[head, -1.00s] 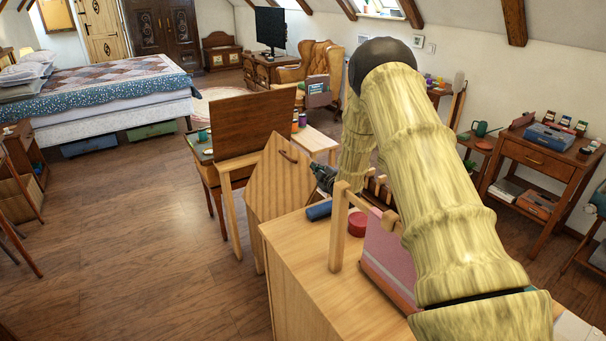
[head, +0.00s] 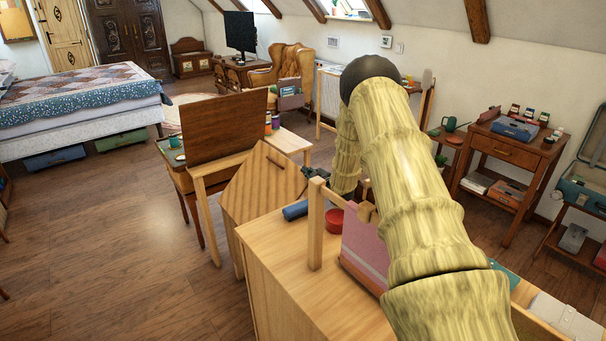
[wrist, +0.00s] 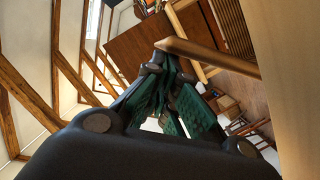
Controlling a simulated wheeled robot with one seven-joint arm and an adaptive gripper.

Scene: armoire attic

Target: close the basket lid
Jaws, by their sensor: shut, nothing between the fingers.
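A light wooden panel with slanting slats (head: 262,188) stands raised beyond the light wooden cabinet in the head view. It looks like the basket lid, but I cannot be sure; the basket body is not clearly visible. A small bar handle shows near its upper right edge. A wooden bar (wrist: 205,55) passes close to the fingertips; contact cannot be told.
The cabinet top (head: 285,245) carries a blue roll (head: 296,211), a red round tin (head: 334,220) and a pink folder (head: 365,245) in a wooden rack. A desk with a raised brown board (head: 223,128) stands behind the panel. Open floor (head: 110,230) lies to the left.

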